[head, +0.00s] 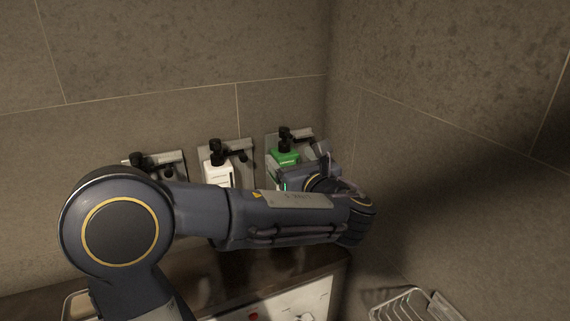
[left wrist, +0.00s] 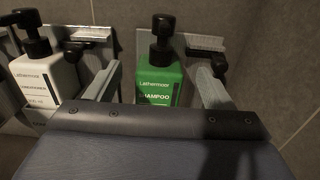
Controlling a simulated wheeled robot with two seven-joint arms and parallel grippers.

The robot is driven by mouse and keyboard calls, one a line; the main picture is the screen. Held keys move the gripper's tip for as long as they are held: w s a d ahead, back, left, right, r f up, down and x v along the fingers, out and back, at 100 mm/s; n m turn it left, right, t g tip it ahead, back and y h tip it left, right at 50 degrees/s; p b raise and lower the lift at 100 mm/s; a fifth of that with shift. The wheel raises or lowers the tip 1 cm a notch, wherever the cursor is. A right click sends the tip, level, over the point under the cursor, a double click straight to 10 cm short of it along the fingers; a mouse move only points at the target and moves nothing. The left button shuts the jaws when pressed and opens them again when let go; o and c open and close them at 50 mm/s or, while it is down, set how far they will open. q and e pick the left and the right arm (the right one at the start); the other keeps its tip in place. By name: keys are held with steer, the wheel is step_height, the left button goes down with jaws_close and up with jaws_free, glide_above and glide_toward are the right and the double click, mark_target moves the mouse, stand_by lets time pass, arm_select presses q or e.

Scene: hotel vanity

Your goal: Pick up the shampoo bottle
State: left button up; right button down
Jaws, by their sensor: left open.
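The shampoo bottle (head: 284,156) is green with a black pump and stands in the rightmost wall holder in the head view, its lower part hidden by my arm. In the left wrist view the bottle (left wrist: 158,84) is upright, with "SHAMPOO" on its label. My left gripper (head: 303,166) is in front of the bottle. In the left wrist view the gripper (left wrist: 156,70) is open, one finger to each side of the bottle, with visible gaps. How far the fingers reach along its depth I cannot tell. My right gripper is not in view.
A white bottle (head: 217,168) with a black pump stands in the middle holder, left of the shampoo. Another black pump (head: 138,160) shows farther left. The tiled side wall (head: 430,150) is close on the right. A wire basket (head: 405,303) is at lower right.

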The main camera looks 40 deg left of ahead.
mark_target(289, 133)
arm_select(q)
steer(key=shift+x, duration=1.15)
steer(key=c, duration=1.3)
steer(key=shift+r, duration=0.1)
steer(key=shift+r, duration=0.55)
step_height(289, 133, up, 6)
steer(key=shift+f, duration=0.25)
steer(key=b+v, duration=0.2)
steer(key=v, duration=1.6)
steer(key=shift+r+b, duration=0.1)
steer(key=shift+b, duration=0.3)
